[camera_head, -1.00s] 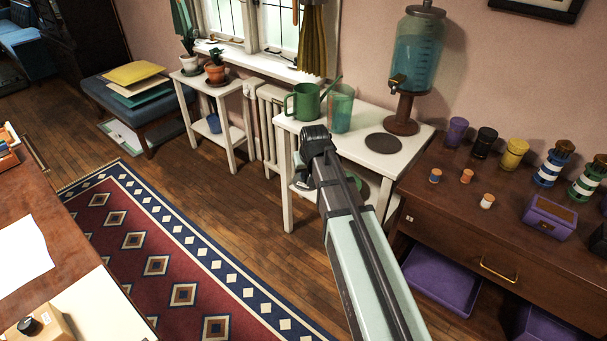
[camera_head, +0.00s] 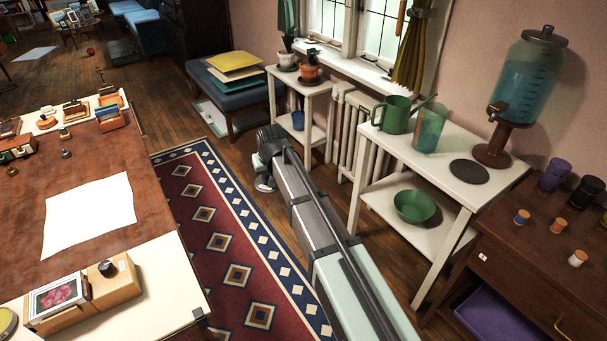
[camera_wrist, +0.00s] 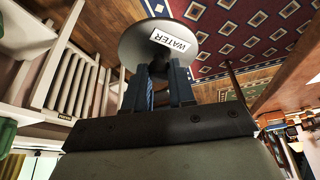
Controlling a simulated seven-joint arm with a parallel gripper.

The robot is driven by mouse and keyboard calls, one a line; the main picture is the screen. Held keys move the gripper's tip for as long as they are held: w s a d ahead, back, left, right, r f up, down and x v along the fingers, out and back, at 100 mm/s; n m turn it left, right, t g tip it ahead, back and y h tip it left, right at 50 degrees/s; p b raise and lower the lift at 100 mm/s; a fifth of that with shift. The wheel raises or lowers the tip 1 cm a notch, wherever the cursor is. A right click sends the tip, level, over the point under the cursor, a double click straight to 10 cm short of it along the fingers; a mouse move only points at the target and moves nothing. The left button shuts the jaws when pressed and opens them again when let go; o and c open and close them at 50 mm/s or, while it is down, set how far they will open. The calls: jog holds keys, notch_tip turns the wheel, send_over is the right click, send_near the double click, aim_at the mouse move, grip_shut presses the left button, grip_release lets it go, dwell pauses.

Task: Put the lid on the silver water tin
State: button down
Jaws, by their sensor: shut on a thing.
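My gripper (camera_wrist: 163,76) is shut on a round grey disc (camera_wrist: 140,42), which looks like a lid, in the wrist view. The disc bears a white label reading "WATER" and is held beyond the fingertips, over the rug and floor. In the head view my gripper (camera_head: 266,180) is in front of the small white plant stand, above the floor near the rug's edge. I cannot identify the silver water tin in either view.
A brown desk (camera_head: 100,225) with paper and boxes stands left. A white table (camera_head: 440,160) with a green watering can (camera_head: 396,116) and a water dispenser (camera_head: 525,85) stands right, beside a dark dresser (camera_head: 510,262). The patterned rug (camera_head: 235,245) between them is clear.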

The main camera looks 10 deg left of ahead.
jog(key=s+a+r+n+g, duration=0.1)
jog(key=s+a+n, duration=0.1)
jog(key=s+a, duration=0.7)
jog(key=s+a+n+y, duration=0.1)
jog(key=s+a, duration=0.5)
jog(key=a, duration=0.8)
jog(key=s+a+r+n+g, duration=0.1)
jog(key=s+a+n, duration=0.1)
jog(key=s+a, duration=0.7)
jog(key=s+a+n, duration=0.1)
jog(key=s+a, duration=0.6)
jog(key=s, duration=0.5)
jog(key=s+a+n+g, duration=0.1)
jog(key=s+a+n, duration=0.1)
jog(key=s+a, duration=0.6)
jog(key=s+a+r+n+y, duration=0.1)
jog(key=s+a, duration=0.6)
jog(key=s, duration=0.9)
jog(key=shift+s+a+n+g, duration=0.3)
jog(key=shift+n, duration=0.3)
jog(key=shift+d, duration=0.1)
jog(key=shift+f, duration=2.5)
jog(key=shift+f, duration=0.65)
